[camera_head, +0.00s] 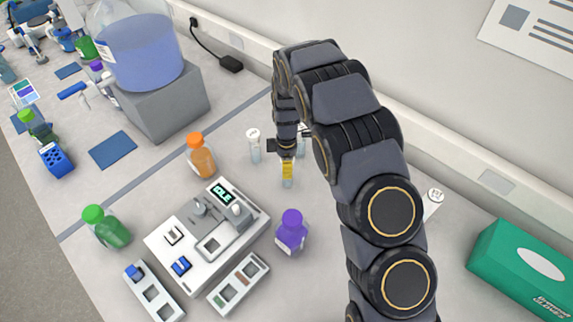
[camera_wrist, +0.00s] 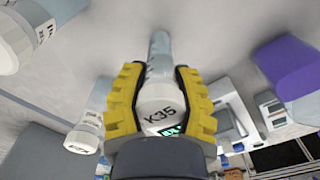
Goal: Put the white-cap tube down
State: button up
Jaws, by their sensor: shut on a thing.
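My gripper (camera_head: 287,168) points down over the bench, behind the white analyser. In the wrist view its yellow fingers (camera_wrist: 160,102) are shut on a tube with a white cap (camera_wrist: 160,110) marked K35. The clear lower part of this tube (camera_head: 287,183) shows just below the fingers in the head view, and it looks about upright. I cannot tell whether its bottom touches the bench. Another white-cap tube (camera_head: 254,147) stands to the left, also seen in the wrist view (camera_wrist: 85,132). One more tube (camera_head: 301,148) is partly hidden behind my arm.
An orange-cap bottle (camera_head: 201,158) stands left, a purple-cap bottle (camera_head: 292,232) in front. The analyser (camera_head: 207,235) reads IDLE. A green glove box (camera_head: 525,268) is at right. Bare bench lies around the held tube.

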jog(key=shift+f, duration=0.2)
jog(key=o, duration=0.7)
jog(key=shift+r, duration=0.15)
